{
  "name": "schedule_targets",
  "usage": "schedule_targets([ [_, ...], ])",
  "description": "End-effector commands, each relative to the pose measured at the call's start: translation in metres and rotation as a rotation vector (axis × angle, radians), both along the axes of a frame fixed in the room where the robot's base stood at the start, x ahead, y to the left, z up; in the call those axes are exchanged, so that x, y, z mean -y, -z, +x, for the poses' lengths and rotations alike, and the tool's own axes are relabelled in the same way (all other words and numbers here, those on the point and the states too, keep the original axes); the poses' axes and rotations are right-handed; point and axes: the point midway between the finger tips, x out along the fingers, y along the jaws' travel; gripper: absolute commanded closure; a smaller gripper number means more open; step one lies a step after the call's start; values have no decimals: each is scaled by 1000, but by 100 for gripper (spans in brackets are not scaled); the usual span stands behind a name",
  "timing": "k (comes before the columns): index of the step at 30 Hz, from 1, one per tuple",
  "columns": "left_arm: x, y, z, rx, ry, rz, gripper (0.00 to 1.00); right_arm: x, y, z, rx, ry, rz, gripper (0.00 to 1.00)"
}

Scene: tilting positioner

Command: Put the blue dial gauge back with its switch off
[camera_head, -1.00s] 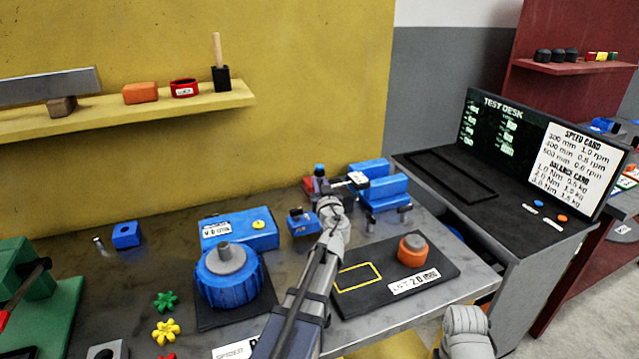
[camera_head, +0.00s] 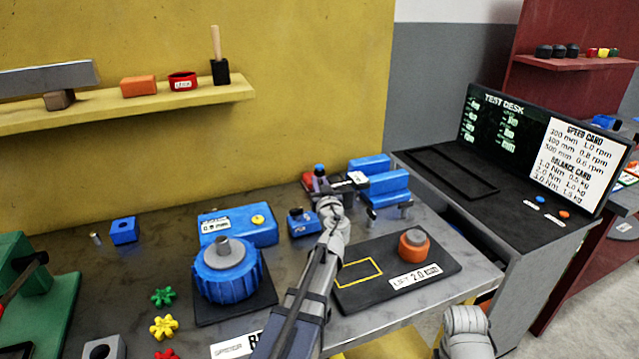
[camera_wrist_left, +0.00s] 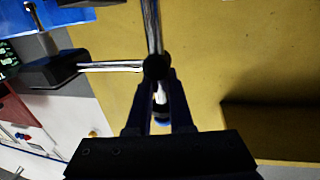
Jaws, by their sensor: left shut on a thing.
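The blue dial gauge shows in the head view as a dark clamped stand with a blue cap (camera_head: 319,170). A white face or label (camera_head: 357,178) is beside it. My left gripper (camera_head: 326,192) is at this stand. In the left wrist view my left gripper (camera_wrist_left: 160,98) is shut around the bright post, with a blue tip between the fingers. A black clamp ball (camera_wrist_left: 156,67) and a side rod leading to a dark body (camera_wrist_left: 48,70) show there too. The gauge's switch cannot be made out.
A blue turntable (camera_head: 229,278) with a control box (camera_head: 238,225) stands left of my arm. A small blue block (camera_head: 303,222) is near my wrist. A black mat (camera_head: 440,263) with an orange weight (camera_head: 413,248) lies right. Blue blocks (camera_head: 388,187) stand behind.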

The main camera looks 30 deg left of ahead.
Motion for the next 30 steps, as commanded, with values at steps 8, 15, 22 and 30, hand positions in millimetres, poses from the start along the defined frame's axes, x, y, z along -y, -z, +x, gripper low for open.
schedule_targets([
  [8, 0, 5, 0, -1, 0, 3, 100, 0, 5, 0, 0, 0, 0, 50],
  [15, 0, 6, 0, 0, 0, 2, 67, 0, 6, 0, 0, 0, 0, 50],
  [22, 0, 6, 0, -1, 0, 1, 45, 0, 6, 0, 0, 0, 0, 50],
  [30, 1, 7, -1, 0, 0, -2, 45, 0, 7, 0, 0, 0, 0, 50],
])
